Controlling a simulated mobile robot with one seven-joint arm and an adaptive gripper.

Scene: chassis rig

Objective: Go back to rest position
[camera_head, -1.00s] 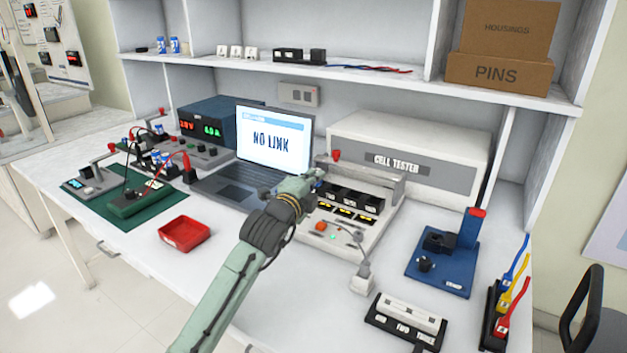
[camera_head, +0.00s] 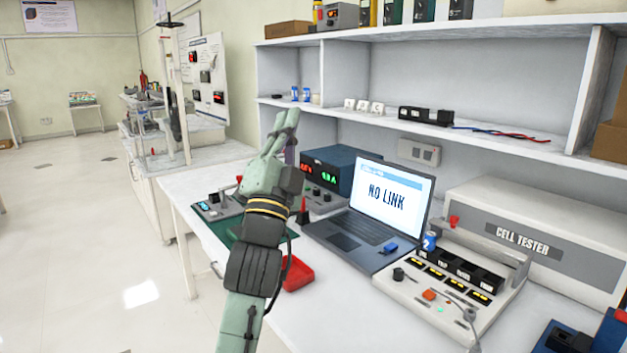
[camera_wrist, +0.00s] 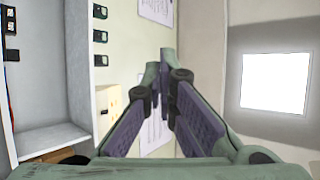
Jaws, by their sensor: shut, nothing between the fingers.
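My gripper (camera_head: 281,132) is raised in front of the bench, pointing up. In the head view it overlaps the dark blue power supply and the green mat. In the wrist view its two fingers (camera_wrist: 166,75) come together at the tips, with nothing between them.
The laptop (camera_head: 378,204) reading "NO LINK" stands open right of my arm. The cell tester (camera_head: 540,240) is further right. The red tray (camera_head: 298,273) lies close beside my forearm. Shelves (camera_head: 520,138) rise behind the bench. Open floor (camera_head: 70,230) is at left.

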